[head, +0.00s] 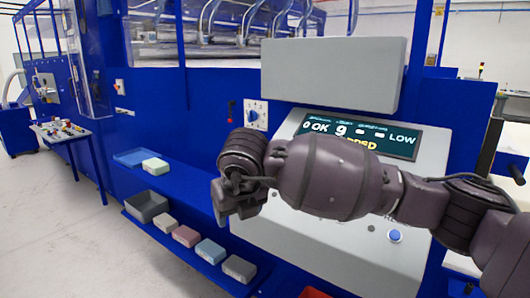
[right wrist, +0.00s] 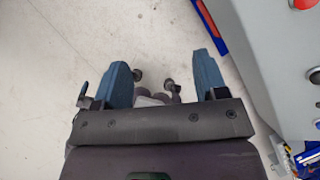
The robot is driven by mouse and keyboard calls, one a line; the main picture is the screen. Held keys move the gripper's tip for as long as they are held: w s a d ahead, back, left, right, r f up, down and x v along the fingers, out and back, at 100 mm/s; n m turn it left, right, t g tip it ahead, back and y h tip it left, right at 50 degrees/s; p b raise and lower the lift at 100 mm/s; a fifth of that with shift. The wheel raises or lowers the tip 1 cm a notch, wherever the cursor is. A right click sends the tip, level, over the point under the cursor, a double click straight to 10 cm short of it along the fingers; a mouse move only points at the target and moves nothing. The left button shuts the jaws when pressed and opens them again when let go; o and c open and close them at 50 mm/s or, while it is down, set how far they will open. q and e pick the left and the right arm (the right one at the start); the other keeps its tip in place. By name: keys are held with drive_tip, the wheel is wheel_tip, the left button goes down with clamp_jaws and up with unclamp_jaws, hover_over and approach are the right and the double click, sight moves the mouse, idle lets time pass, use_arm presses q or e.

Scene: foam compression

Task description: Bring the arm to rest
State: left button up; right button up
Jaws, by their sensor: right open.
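My right arm reaches in from the right in the head view, in front of the grey control panel (head: 400,245). My right gripper (head: 238,210) is at its left end, folded downward and partly hidden by the wrist. In the right wrist view the right gripper (right wrist: 163,85) has two blue fingers spread apart, open, with nothing between them. The pale floor (right wrist: 110,40) lies beyond them, and part of my own body shows between and behind the fingers. My left gripper is in neither view.
Foam blocks, a pink one (head: 186,236), a blue one (head: 210,251) and a grey one (head: 239,268), lie on a low blue shelf beside a grey bin (head: 147,206). A pale block (head: 155,166) sits by a blue tray (head: 131,157) above. Open floor (head: 70,230) is at left.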

drive_tip(key=s+a+f+g+y, duration=0.3)
drive_tip(key=s+f+g+y, duration=0.1)
drive_tip(key=s+y, duration=0.2)
drive_tip(key=s+a+f+g+y, duration=0.3)
drive_tip(key=s+f+g+y, duration=0.15)
drive_tip(key=s, duration=0.25)
drive_tip(key=w+d+f+m+t, duration=0.1)
drive_tip(key=d+f+m+t, duration=0.2)
drive_tip(key=d+m+t, duration=0.55)
drive_tip(key=w+d+f+m+t+h, duration=0.1)
drive_tip(key=d+f+m+t, duration=0.4)
drive_tip(key=m, duration=0.6)
drive_tip(key=w+d+f+m+t, duration=0.1)
drive_tip(key=d+f+m+t, duration=0.1)
drive_tip(key=d+m+t, duration=0.7)
drive_tip(key=s+d+f+m+g+h, duration=0.7)
drive_tip(key=s+d+f+m+h, duration=0.4)
drive_tip(key=s+d+f, duration=0.5)
drive_tip(key=s+f+m, duration=0.1)
drive_tip(key=s+f, duration=0.2)
drive_tip(key=f, duration=0.1)
drive_tip(key=shift+d+f+g, duration=0.3)
drive_tip(key=shift+g, duration=0.1)
